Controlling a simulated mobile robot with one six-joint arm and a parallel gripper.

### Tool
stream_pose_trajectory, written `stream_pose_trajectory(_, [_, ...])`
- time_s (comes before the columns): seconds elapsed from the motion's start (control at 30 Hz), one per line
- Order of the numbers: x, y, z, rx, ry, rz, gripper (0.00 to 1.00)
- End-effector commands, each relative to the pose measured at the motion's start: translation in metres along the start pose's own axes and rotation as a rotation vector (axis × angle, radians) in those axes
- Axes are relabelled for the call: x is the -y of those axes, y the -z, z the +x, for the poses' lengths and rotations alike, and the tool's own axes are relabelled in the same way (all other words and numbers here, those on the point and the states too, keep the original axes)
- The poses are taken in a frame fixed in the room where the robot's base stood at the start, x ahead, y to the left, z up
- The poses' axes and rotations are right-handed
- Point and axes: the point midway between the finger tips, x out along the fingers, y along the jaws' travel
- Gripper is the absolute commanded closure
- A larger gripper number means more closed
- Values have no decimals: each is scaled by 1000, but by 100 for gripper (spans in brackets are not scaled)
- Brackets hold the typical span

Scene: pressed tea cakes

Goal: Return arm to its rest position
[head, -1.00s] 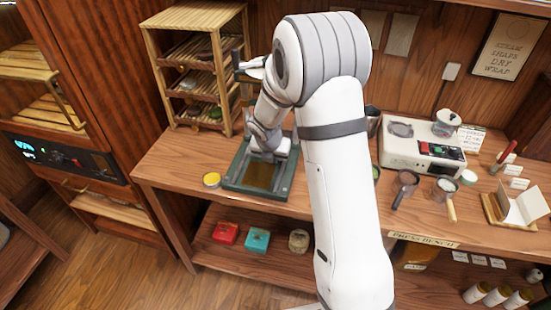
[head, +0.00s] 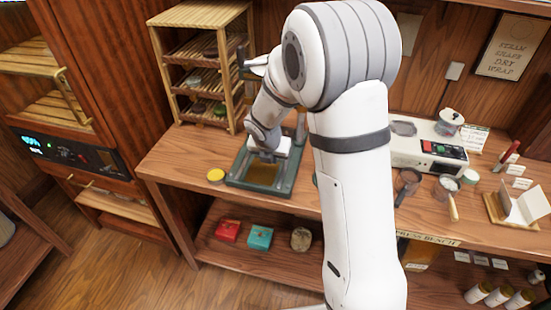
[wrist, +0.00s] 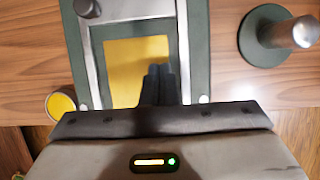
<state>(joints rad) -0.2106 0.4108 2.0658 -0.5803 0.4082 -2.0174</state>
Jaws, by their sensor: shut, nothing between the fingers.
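My white arm reaches over the bench from the front, bent at a large grey-ringed elbow. My gripper (wrist: 160,85) shows in the wrist view with its dark fingers together and nothing between them. It is above the green-framed press (wrist: 197,45), over the right part of its yellow bed (wrist: 125,65). In the head view the press (head: 232,178) sits on the bench below my wrist, which hides its back part. The fingertips are too small to make out in the head view.
A yellow-lidded tin (head: 215,175) stands left of the press. A wooden rack (head: 240,75) stands behind. A round green base with a metal post (wrist: 262,38) is right of the press. A white appliance (head: 420,150) and small pans occupy the bench's right side.

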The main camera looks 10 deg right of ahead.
Motion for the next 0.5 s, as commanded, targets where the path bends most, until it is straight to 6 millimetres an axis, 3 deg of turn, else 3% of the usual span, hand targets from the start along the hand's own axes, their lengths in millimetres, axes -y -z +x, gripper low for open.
stream_pose_trajectory(0.03, [0,-1,-14,1,0,0,100])
stream_pose_trajectory(0.2, [0,0,-46,-1,1,-1,100])
stream_pose_trajectory(0.5, [1,1,-67,-5,4,-1,100])
